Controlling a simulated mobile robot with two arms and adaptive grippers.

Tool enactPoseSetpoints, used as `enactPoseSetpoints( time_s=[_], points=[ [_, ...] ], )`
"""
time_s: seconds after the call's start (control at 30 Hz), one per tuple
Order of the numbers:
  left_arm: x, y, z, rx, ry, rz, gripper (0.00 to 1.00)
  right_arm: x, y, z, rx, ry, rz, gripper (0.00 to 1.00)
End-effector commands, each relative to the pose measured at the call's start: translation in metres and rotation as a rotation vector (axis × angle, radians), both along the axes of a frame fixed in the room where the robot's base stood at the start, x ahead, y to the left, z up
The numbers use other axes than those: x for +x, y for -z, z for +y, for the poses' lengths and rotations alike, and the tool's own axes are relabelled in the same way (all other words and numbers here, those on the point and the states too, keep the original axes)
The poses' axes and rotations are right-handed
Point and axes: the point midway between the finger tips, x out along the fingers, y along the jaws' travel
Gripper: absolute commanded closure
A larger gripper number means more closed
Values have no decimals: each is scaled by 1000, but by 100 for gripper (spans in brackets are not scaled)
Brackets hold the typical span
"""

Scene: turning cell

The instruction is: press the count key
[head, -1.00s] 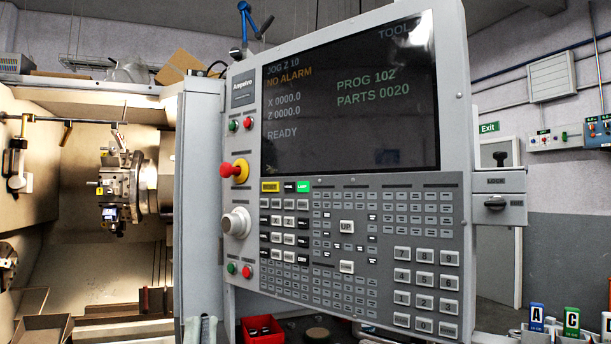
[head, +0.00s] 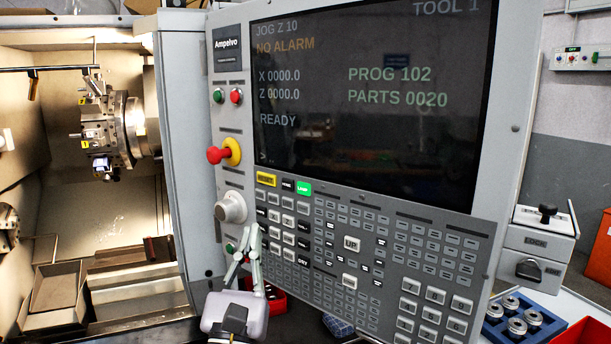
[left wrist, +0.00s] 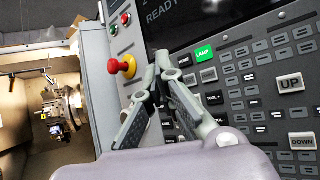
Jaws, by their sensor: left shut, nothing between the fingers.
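The control panel (head: 375,215) fills the middle of the head view, with many small keys below its screen (head: 365,130). The screen reads PARTS 0020, PROG 102 and READY. I cannot read a count label on any key. My left gripper (head: 252,231) is shut and empty, fingers pointing up, in front of the panel's lower left, by the grey knob (head: 230,207) and the left key columns. It hides some keys there. In the left wrist view its fingertips (left wrist: 163,62) overlap the panel left of the lit LAMP key (left wrist: 204,53); contact cannot be told. My right gripper is out of view.
A red emergency knob (head: 219,155) sticks out at the panel's left edge. The open lathe chamber (head: 75,190) is at left. A red bin (head: 278,298) stands below the panel. A blue tray (head: 525,325) with metal parts is at lower right.

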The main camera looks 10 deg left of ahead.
Motion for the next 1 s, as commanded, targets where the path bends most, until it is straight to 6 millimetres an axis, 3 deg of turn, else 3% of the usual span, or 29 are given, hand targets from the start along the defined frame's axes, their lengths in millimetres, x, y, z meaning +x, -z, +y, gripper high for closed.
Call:
enactPoseSetpoints(
  time_s=[0.1,0.23,0.67,1.0],
  points=[
    [4,-10,-1,-32,34,19,100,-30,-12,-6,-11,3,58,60],
    [5,-10,-2,-50,52,27,100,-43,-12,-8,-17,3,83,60],
    [8,-9,-3,-52,52,26,100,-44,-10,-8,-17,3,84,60],
    [44,-7,-20,-51,52,24,100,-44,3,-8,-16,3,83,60]
  ],
)
